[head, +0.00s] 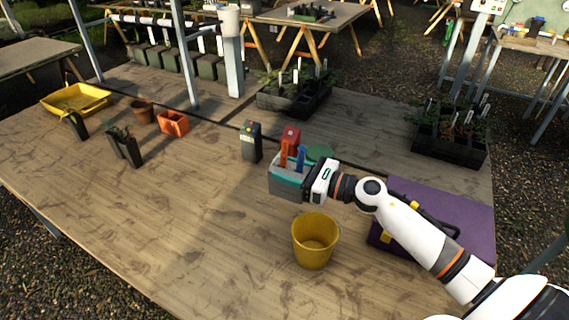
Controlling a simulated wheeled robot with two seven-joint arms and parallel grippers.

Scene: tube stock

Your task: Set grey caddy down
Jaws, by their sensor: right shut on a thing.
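The grey caddy (287,187) shows at the middle right of the wooden table in the head view, with a teal upper part. An orange-handled tool and a blue-handled tool stick up out of it. My right gripper (311,178) is at its right side and shut on it; the fingers are mostly hidden. The caddy looks upright. I cannot tell whether its base touches the table or hangs just above it. My left gripper is not in view.
A yellow bucket (314,242) stands just in front of the caddy. A dark box (251,142) and a red container (291,136) stand behind it. A purple case (458,209) lies to the right under my arm. The table (190,230) is clear at the left front.

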